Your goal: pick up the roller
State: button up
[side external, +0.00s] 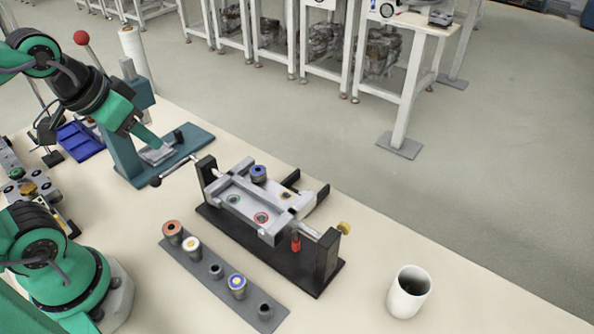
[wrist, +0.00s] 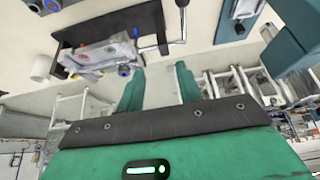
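Several small cylinders that could be the roller stand on a grey strip (side external: 190,262) in the side view: one with an orange top (side external: 172,231), one with a white top (side external: 192,246), one with a blue-and-white top (side external: 237,286), and small plain grey ones (side external: 265,310). Another blue-topped cylinder (side external: 258,174) stands on the tilting tray fixture (side external: 230,190). I cannot tell which one is the roller. My gripper (wrist: 160,85) has its green fingers apart with nothing between them. In the side view my gripper (side external: 158,146) is above the teal stand, away from the cylinders.
The teal stand (side external: 190,145) with its post is close to my gripper. The fixture has a black base (side external: 270,250), side posts and a crank handle (wrist: 178,30). A white cup (side external: 408,292) stands at right. A blue bin (side external: 80,142) is at left. The table between fixture and cup is clear.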

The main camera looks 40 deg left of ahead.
jog(key=shift+w, duration=0.1)
jog(key=m+g, duration=0.5)
jog(key=m, duration=0.1)
send_near(258, 170)
jog(key=shift+a+f, duration=0.2)
jog(key=shift+a, duration=0.2)
jog(key=shift+w+d+f+m+g, duration=0.2)
jog(key=shift+d+f+m+g, duration=0.1)
jog(key=shift+d+m+g, duration=0.15)
jog(key=shift+f, duration=0.1)
jog(key=shift+f, duration=1.2)
jog(key=shift+f, duration=0.1)
